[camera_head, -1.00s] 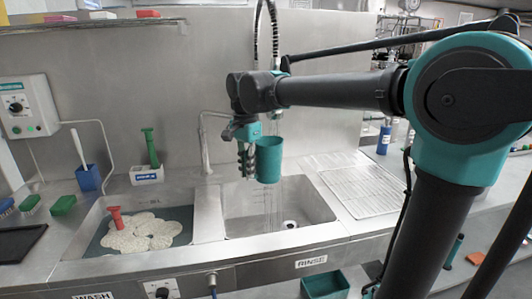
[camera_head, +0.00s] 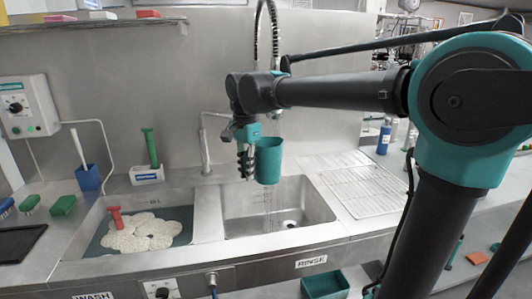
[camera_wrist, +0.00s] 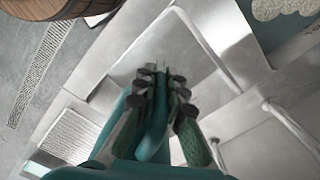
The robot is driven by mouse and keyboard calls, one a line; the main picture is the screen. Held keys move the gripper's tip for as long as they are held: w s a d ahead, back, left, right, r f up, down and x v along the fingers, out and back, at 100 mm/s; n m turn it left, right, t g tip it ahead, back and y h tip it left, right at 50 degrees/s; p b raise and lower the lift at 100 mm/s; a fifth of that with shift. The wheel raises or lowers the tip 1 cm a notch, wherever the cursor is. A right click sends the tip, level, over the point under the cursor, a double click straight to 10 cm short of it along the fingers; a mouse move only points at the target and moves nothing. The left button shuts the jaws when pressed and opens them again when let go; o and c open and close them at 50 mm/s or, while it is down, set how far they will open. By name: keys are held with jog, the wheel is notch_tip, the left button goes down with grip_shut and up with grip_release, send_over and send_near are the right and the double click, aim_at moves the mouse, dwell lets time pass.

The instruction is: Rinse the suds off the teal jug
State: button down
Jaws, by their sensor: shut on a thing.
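The teal jug (camera_head: 269,161) hangs upright in the air over the rinse basin (camera_head: 304,194). My gripper (camera_head: 246,160) is at its left side and is shut on it. Thin streaks of water (camera_head: 269,205) fall below the jug into the basin. No suds can be made out on the side of the jug that shows. In the wrist view my gripper (camera_wrist: 160,95) points down over the rinse basin (camera_wrist: 185,50), and the jug is hard to tell from the teal gripper parts.
The wash basin (camera_head: 195,202) with white suds and a red-handled tool (camera_head: 115,216) is at the left. A ribbed drainboard (camera_head: 361,190) lies right of the rinse basin. A tap (camera_head: 205,152) stands behind the basins, and a hose (camera_head: 274,40) hangs above.

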dwell(0.4)
jog(key=s+r, duration=0.4)
jog(key=s, duration=0.1)
jog(key=shift+a, duration=0.2)
jog(key=shift+a, duration=0.15)
dwell(0.6)
